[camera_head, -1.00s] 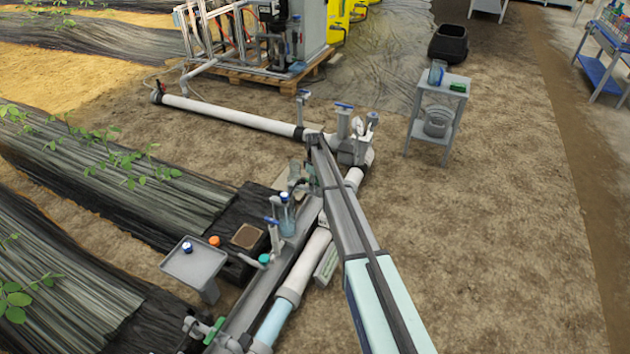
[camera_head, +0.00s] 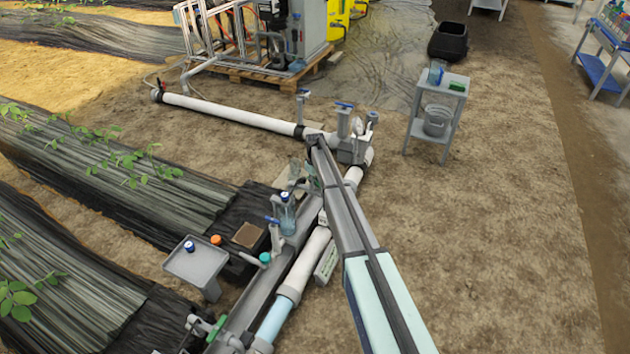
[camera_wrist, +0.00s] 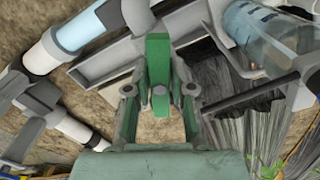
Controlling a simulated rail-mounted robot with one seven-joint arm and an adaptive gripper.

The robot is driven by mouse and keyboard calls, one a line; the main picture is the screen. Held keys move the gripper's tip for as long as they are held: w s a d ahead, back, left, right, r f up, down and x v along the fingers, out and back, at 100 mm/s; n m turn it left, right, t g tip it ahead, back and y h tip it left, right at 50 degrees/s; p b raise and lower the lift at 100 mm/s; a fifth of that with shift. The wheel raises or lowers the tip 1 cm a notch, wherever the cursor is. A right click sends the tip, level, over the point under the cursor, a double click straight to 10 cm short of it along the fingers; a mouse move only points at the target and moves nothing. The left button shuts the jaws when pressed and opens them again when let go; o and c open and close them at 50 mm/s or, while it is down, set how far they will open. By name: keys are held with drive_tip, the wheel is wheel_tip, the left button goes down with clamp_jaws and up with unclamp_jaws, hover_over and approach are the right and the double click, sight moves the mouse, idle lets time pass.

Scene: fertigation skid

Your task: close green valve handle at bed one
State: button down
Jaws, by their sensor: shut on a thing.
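The green valve handle (camera_wrist: 158,62) stands in the middle of the wrist view, a flat bright green lever over the grey channel. My gripper (camera_wrist: 159,92) has its two greenish fingers on either side of the handle's lower part and is shut on it. In the head view my gripper (camera_head: 313,180) is small and partly hidden by my arm, above the pipe run. The handle cannot be made out there. Another green handle (camera_head: 216,328) sits at the lower left of the head view, apart from my gripper.
A clear bottle (camera_head: 287,216) stands close to the gripper and fills the upper right of the wrist view (camera_wrist: 268,38). A white pipe (camera_head: 306,262) runs beside the grey channel. A small grey tray stand (camera_head: 190,270) is at left.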

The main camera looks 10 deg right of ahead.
drive_tip(key=m+p, duration=0.1)
drive_tip(key=m, duration=0.3)
drive_tip(key=shift+r, duration=0.1)
drive_tip(key=m+p, duration=0.1)
drive_tip(key=m, duration=0.2)
drive_tip(key=shift+m+p, duration=0.4)
drive_tip(key=m+p, duration=0.1)
drive_tip(key=m, duration=0.2)
drive_tip(key=shift+m, duration=0.4)
drive_tip(key=m, duration=0.3)
drive_tip(key=shift+p, duration=0.4)
drive_tip(key=c, duration=0.9)
unclamp_jaws()
drive_tip(key=shift+c, duration=0.2)
drive_tip(key=shift+r+p, duration=2.3)
drive_tip(key=shift+r, duration=2.6)
